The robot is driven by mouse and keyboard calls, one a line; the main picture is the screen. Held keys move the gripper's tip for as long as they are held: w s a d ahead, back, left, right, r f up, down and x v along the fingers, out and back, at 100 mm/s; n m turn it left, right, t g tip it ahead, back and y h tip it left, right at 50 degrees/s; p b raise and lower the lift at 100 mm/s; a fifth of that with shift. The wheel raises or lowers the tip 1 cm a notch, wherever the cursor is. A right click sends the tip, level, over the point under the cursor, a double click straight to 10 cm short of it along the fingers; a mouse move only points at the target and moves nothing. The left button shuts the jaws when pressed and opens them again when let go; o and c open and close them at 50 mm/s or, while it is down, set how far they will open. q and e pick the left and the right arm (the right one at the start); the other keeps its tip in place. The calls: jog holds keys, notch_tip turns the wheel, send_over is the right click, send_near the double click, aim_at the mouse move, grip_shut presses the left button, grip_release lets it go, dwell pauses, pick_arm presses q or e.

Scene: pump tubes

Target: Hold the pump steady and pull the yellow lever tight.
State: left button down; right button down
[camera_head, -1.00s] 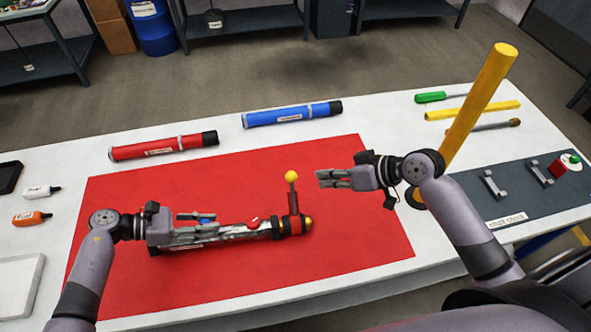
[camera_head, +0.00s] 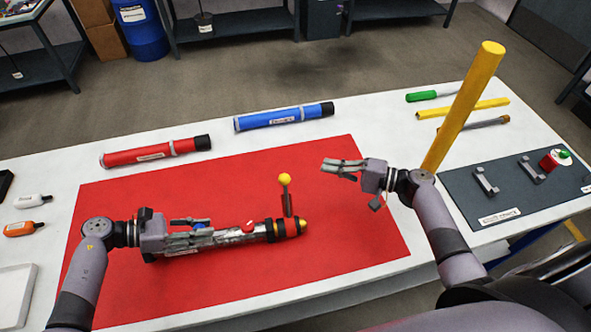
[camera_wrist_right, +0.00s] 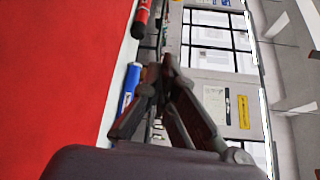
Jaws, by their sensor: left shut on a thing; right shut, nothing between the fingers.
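The pump (camera_head: 236,236) is a silvery tube lying on the red mat (camera_head: 340,240), with dark and orange bands at its right end. The yellow lever knob (camera_head: 285,179) stands up on a short dark stem near that end. My left gripper (camera_head: 205,229) is shut on the pump's left part, and its fingers hide some of the tube. My right gripper (camera_head: 326,166) is shut and empty, held above the mat to the right of the knob and apart from it. In the right wrist view its fingers (camera_wrist_right: 166,72) are together with nothing between them.
A red tube (camera_head: 150,155) and a blue tube (camera_head: 283,117) lie behind the mat. A thick yellow bar (camera_head: 462,110) rises behind my right arm. A grey board (camera_head: 510,190) with brackets lies at the right. The mat's right part is clear.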

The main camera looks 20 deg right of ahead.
jog(key=w+a, duration=0.2)
jog(key=a, duration=0.7)
jog(key=shift+w, duration=0.25)
jog(key=shift+a+f, duration=0.1)
dwell(0.3)
